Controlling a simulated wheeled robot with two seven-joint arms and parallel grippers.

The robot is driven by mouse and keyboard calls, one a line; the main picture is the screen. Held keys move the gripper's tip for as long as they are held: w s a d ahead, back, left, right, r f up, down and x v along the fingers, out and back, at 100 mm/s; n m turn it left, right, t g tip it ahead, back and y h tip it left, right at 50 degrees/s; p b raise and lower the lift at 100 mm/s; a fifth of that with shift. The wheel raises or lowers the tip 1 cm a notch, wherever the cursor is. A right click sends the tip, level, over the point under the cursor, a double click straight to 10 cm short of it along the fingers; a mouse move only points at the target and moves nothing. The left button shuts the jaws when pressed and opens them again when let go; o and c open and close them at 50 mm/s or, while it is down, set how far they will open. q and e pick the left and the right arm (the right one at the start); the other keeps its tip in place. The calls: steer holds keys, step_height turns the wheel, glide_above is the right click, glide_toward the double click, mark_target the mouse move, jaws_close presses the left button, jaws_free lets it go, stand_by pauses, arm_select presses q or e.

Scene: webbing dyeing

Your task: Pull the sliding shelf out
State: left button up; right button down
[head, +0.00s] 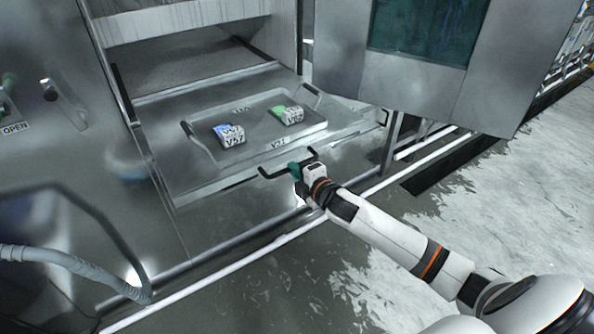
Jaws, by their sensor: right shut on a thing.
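The sliding shelf (182,193) is a flat metal shelf that projects from the opening of a grey metal machine. A metal tray (262,154) with dark side handles lies on it and holds two small labelled blocks, a blue and white one (228,136) and a green and white one (287,115). A black bar handle (268,176) is at the shelf's front edge. My right gripper (297,170) is shut on this handle near its middle. The fingertips are partly hidden by the wrist. My left gripper is not in view.
An open machine door with a dark green window (428,28) stands at the upper right. A panel marked OPEN (14,128) and a grey hose (70,263) are at the left. White rails (210,282) run along the wet floor in front. The floor at the right is clear.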

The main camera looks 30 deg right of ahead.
steer(key=shift+s, duration=0.15)
steer(key=c, duration=1.7)
jaws_free()
steer(key=shift+b+v, duration=1.4)
steer(key=shift+v, duration=4.55)
steer(key=shift+f, duration=0.1)
